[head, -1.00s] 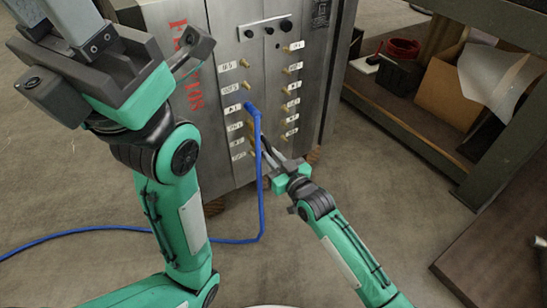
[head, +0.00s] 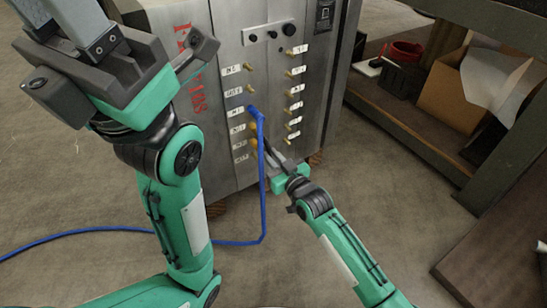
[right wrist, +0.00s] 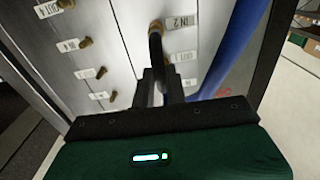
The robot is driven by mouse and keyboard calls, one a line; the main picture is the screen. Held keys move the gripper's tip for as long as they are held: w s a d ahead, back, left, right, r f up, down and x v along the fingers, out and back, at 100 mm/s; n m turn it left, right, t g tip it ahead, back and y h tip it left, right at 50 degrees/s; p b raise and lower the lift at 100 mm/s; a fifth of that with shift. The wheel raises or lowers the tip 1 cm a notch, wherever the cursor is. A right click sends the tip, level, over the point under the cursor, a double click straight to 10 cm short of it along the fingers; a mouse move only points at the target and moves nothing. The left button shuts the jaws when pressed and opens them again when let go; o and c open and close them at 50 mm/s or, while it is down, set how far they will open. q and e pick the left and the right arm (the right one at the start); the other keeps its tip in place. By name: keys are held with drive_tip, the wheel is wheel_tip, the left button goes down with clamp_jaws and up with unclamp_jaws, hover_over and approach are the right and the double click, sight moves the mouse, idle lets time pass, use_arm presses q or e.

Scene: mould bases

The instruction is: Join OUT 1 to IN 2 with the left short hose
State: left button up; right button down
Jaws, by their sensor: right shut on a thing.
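My right gripper (head: 272,152) is shut on a black hose (right wrist: 155,50), low on the cabinet front. In the right wrist view the hose runs from the jaws up to the brass nipple at the IN 2 label (right wrist: 181,23). Its end is at that nipple; I cannot tell how far on it sits. Another label (right wrist: 182,57), hard to read, is just below, beside the fingers. The hose's other end is hidden by the gripper. My left gripper (head: 75,35) is raised at the upper left, away from the panel; its fingertips are cut off.
A blue hose (head: 263,190) is on a left-column nipple, hangs close beside my right gripper and trails left over the floor. The metal cabinet (head: 218,22) bears two columns of labelled brass nipples. A shelf with a cardboard box (head: 450,88) stands right. Floor between is clear.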

drive_tip(key=shift+w+a, duration=0.15)
drive_tip(key=shift+w, duration=0.1)
drive_tip(key=shift+r, duration=0.1)
drive_tip(key=c, duration=0.9)
unclamp_jaws()
drive_tip(key=shift+c, duration=0.2)
drive_tip(key=shift+p+v, duration=1.1)
drive_tip(key=shift+v, duration=0.15)
drive_tip(key=shift+p+v, duration=1.5)
drive_tip(key=shift+v, duration=0.8)
drive_tip(key=shift+w, duration=0.1)
